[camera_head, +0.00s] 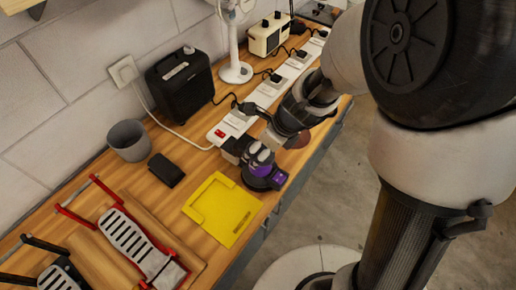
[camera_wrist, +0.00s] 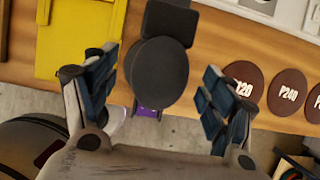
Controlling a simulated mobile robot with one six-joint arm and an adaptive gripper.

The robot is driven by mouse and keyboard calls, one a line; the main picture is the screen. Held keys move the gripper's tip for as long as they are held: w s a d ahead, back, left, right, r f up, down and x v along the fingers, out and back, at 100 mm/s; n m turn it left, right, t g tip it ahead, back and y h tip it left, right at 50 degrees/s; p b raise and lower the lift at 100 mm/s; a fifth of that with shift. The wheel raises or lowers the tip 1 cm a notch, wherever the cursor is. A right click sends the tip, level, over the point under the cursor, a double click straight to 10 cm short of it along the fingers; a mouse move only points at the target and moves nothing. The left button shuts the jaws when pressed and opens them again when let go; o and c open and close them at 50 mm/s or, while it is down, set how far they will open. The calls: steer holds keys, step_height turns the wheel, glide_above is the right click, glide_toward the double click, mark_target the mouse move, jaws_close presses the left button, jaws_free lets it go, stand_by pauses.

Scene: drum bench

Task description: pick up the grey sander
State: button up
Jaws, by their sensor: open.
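The sander (camera_head: 262,172) stands on the wooden bench near its front edge, right of the yellow tray. It looks dark grey to black with purple parts. In the wrist view the sander (camera_wrist: 160,78) shows as a dark round top with a dark block behind it and a bit of purple below. My gripper (camera_head: 272,138) is above and close to the sander in the head view. In the wrist view my gripper (camera_wrist: 157,72) is open, with one finger on each side of the sander. I see no clear contact, and the height gap cannot be told.
The yellow tray (camera_head: 224,205) lies left of the sander. Brown sanding discs (camera_wrist: 245,80) lie to the right in the wrist view. A white power strip (camera_head: 236,126) with plugs runs along the bench behind. A grey cup (camera_head: 129,141) and black box (camera_head: 166,170) stand left.

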steer(key=b+x, duration=0.4)
steer(key=x, duration=0.4)
steer(key=shift+r, duration=0.15)
steer(key=shift+c, duration=0.6)
steer(key=c, duration=1.2)
steer(key=shift+w+r, duration=0.1)
steer(key=shift+c, duration=0.2)
